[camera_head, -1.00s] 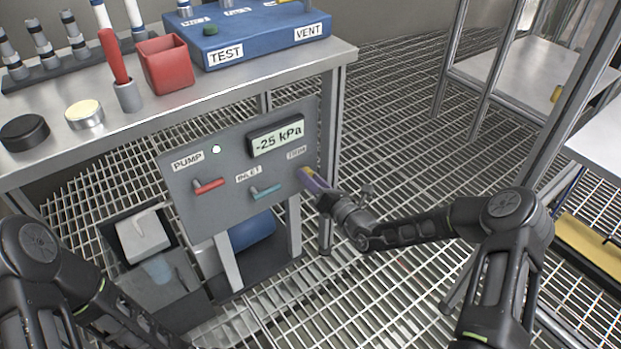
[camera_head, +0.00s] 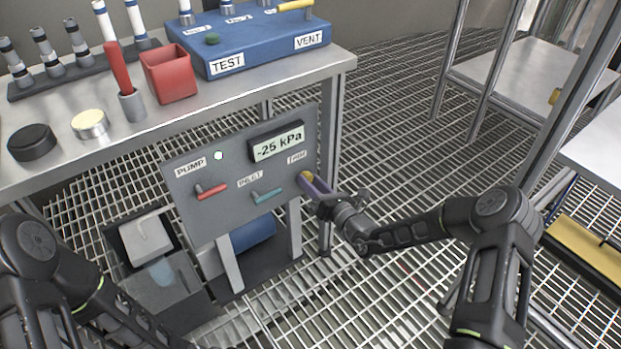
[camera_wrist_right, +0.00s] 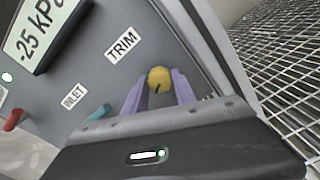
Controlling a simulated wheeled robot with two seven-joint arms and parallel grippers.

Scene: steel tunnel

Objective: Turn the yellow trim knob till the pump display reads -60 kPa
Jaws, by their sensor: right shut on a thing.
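The pump panel (camera_head: 222,205) is a grey upright plate in front of the bench. Its display (camera_head: 277,142) reads -25 kPa. The yellow trim knob (camera_head: 306,176) is at the panel's right side under the TRIM label; it also shows in the right wrist view (camera_wrist_right: 159,78), with a dark mark on its face. My right gripper (camera_head: 314,183) has its purple fingers on either side of the knob, shut on it; they also show in the right wrist view (camera_wrist_right: 158,92). My left arm shows at the lower left, but its gripper is not in view.
A red lever (camera_head: 211,191) at PUMP and a teal lever (camera_head: 266,196) at INLET are left of the knob. The bench (camera_head: 215,100) above carries a blue TEST/VENT box (camera_head: 250,42), a red bin (camera_head: 168,74) and other items. Open grating floor lies to the right.

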